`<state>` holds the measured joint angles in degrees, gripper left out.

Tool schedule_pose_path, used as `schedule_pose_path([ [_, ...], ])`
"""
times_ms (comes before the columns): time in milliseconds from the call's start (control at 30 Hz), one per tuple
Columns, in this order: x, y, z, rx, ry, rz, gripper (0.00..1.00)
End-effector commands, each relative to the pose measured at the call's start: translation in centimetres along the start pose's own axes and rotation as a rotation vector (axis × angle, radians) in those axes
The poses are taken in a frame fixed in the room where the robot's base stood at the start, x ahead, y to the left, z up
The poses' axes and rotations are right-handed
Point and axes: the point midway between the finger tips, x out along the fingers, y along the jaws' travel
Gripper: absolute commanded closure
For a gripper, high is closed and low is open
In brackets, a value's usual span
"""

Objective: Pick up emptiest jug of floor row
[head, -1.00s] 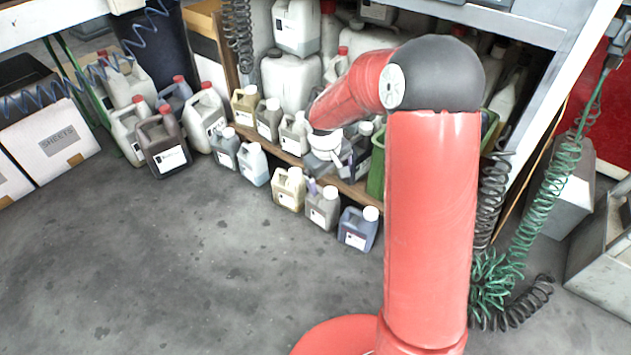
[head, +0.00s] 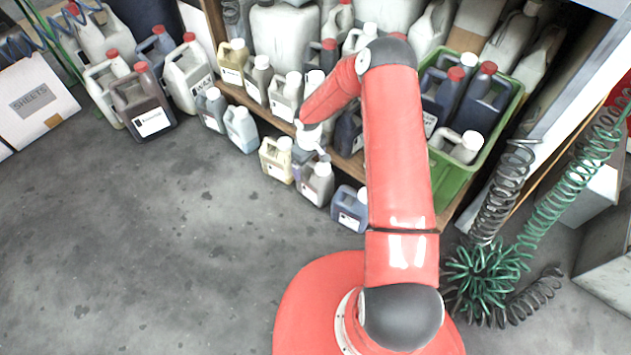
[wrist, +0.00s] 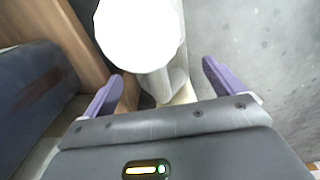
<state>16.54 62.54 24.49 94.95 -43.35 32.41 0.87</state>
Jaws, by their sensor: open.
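The floor row stands in front of the low shelf: a grey jug (head: 212,110), a pale blue jug (head: 241,129), a cream jug (head: 275,161), a grey-white jug (head: 316,185) and a blue jug (head: 350,210), all white-capped. My gripper (head: 312,158) is low over the cream and grey-white jugs, partly hiding them. In the wrist view my open gripper (wrist: 160,80) has purple fingers apart. A large white cap (wrist: 140,32) on a pale jug body lies ahead, between the finger directions. I cannot tell whether the fingers touch it. Fill levels are too small to read.
The wooden shelf (head: 262,118) with more jugs runs close behind the row. A green crate (head: 455,180) of jugs stands right of my arm. Larger red-capped jugs (head: 145,105) stand at left. Coiled hoses (head: 490,270) lie at right. The floor in front is clear.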

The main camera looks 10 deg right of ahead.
Motion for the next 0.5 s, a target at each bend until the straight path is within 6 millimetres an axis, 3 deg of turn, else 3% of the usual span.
schedule_pose_path([
  [167, 2.2, 0.0, 0.1, 0.001, -0.001, -0.001, 0.06],
  [433, 2.4, 0.0, 0.1, 0.001, 0.000, 0.000, 0.06],
  [500, 2.4, 0.0, 0.1, 0.001, 0.000, 0.000, 0.16],
])
